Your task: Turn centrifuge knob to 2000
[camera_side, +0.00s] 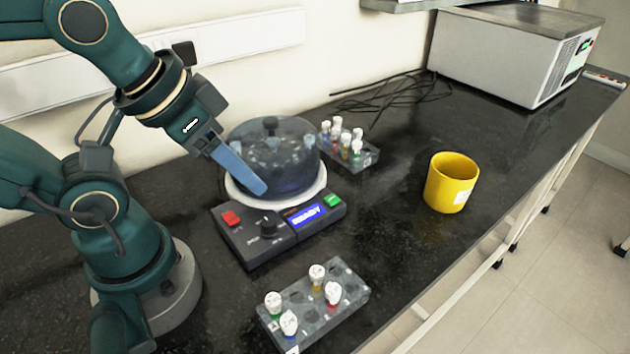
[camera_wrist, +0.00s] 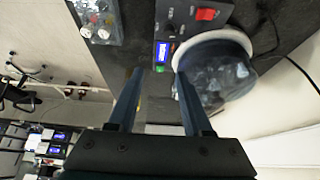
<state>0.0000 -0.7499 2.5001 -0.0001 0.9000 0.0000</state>
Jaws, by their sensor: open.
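The centrifuge (camera_side: 268,249) stands on the dark bench, with a control panel in front and a smoky clear lid over its bowl. Its black knob (camera_side: 268,224) sits on the panel between the red button (camera_side: 231,218) and the lit blue display (camera_side: 306,215), which seems to read READY. A green button (camera_side: 332,200) is at the panel's right. My gripper (camera_side: 252,188) is open and empty, above the panel's back edge, in front of the lid and apart from the knob. In the wrist view my gripper's two fingers (camera_wrist: 158,72) are spread, with the display (camera_wrist: 162,51) just beyond them. The knob's setting is too small to read.
A tube rack (camera_side: 345,297) with several capped tubes stands in front of the centrifuge. Another rack (camera_side: 366,158) stands behind it. A yellow mug (camera_side: 451,183) is at the right, and a grey boxy machine (camera_side: 490,60) at the back. Black cables lie behind. The bench around the mug is clear.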

